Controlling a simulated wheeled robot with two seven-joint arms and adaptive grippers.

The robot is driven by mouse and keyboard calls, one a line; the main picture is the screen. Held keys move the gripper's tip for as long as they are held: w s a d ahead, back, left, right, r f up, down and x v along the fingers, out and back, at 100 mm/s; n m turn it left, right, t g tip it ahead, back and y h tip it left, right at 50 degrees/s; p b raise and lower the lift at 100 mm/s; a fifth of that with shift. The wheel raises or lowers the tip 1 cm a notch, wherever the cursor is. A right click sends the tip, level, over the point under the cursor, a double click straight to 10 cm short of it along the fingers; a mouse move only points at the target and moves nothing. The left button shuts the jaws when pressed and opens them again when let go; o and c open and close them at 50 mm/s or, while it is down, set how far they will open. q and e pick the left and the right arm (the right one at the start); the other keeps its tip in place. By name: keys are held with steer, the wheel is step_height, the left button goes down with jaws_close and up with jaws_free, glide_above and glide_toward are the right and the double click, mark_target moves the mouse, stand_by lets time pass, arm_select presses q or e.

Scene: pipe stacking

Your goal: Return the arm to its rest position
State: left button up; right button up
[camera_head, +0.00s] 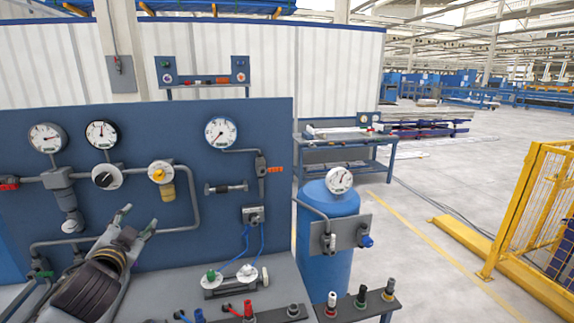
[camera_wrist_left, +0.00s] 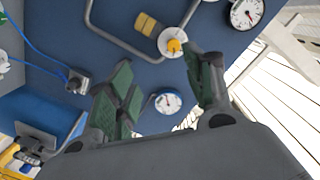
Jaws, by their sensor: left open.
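My left gripper (camera_head: 137,222) is in the lower left of the head view, in front of the blue panel (camera_head: 265,120). Its two fingers point up and to the right and stand apart with nothing between them. In the left wrist view my left gripper (camera_wrist_left: 165,82) shows green-padded fingers, spread and empty. Behind them are the panel, a round gauge (camera_wrist_left: 167,101) and a yellow-centred valve (camera_wrist_left: 173,42), all apart from the fingers as far as I can tell. My right gripper is in neither view.
Grey pipes (camera_head: 195,205) and gauges (camera_head: 102,134) stick out from the panel near my left arm. A blue tank (camera_head: 325,250) stands to the right. A yellow fence (camera_head: 530,215) is at far right. Open floor (camera_head: 440,185) lies between them.

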arm_select(q)
steer(key=s+d+f+n+g, duration=0.2)
steer(key=s+f+g, duration=0.2)
steer(key=f, duration=0.9)
steer(key=s+d+f+n+g+h, duration=0.1)
steer(key=s+d+f+g+h, duration=0.1)
steer(key=s+d+f+g, duration=0.65)
steer(key=s+d+f+n+g+h, duration=0.15)
steer(key=s+d+f, duration=0.45)
steer(key=s+f, duration=0.7)
step_height(320, 180, down, 33)
steer(key=s, duration=0.2)
steer(key=s+a+f, duration=0.2)
steer(key=s+f, duration=0.8)
steer(key=s, duration=0.1)
steer(key=s+a+f+m+g, duration=0.1)
steer(key=s+a+f, duration=0.1)
steer(key=s+f, duration=0.8)
steer(key=shift+s+a+g+h, duration=0.3)
steer(key=shift+s+a+h, duration=0.05)
steer(key=shift+s, duration=0.3)
steer(key=shift+s, duration=0.15)
